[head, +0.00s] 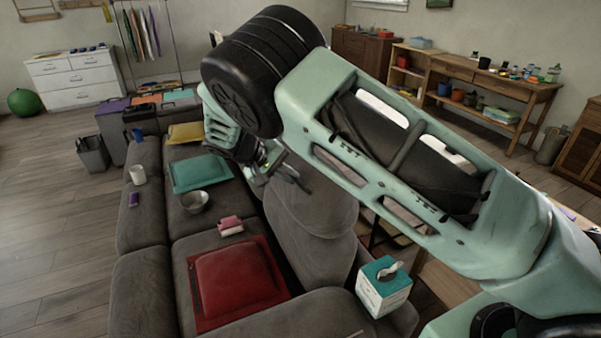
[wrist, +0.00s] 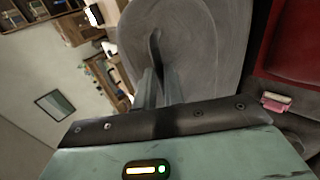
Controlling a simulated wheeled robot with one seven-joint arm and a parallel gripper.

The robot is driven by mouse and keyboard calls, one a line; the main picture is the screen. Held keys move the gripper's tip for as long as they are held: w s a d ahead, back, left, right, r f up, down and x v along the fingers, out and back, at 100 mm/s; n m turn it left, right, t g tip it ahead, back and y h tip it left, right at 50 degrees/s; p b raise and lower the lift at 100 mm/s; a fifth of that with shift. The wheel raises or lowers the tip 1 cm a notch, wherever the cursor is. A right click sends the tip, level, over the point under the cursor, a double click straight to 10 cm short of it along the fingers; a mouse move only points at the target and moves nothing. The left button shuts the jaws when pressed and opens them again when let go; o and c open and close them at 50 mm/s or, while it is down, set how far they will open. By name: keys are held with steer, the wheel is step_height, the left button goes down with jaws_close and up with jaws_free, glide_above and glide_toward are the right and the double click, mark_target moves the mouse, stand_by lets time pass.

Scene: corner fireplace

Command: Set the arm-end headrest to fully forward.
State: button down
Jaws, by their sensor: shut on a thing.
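The grey headrest (head: 318,208) is a rounded fabric pad at the top of the grey sofa's backrest, in the middle of the head view. It fills the upper middle of the wrist view (wrist: 205,50), with a dark crease or edge by the fingers. My gripper (head: 290,178) is at the headrest's far upper edge, partly hidden behind my arm in the head view. In the wrist view its two fingers (wrist: 158,80) are close together at the pad, shut on the headrest. The pad's exact tilt is hard to judge.
A tissue box (head: 384,285) stands on the near sofa end. Open floor (head: 55,230) lies left of the sofa.

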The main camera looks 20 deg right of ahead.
steer(key=shift+a+f, duration=0.25)
steer(key=shift+a, duration=0.2)
steer(key=shift+s+a+f, duration=0.1)
steer(key=shift+f, duration=0.05)
steer(key=c, duration=1.5)
jaws_free()
steer(key=shift+a, duration=0.1)
steer(key=shift+r, duration=0.2)
steer(key=b+v, duration=0.4)
steer(key=v, duration=1.3)
steer(key=shift+a, duration=0.1)
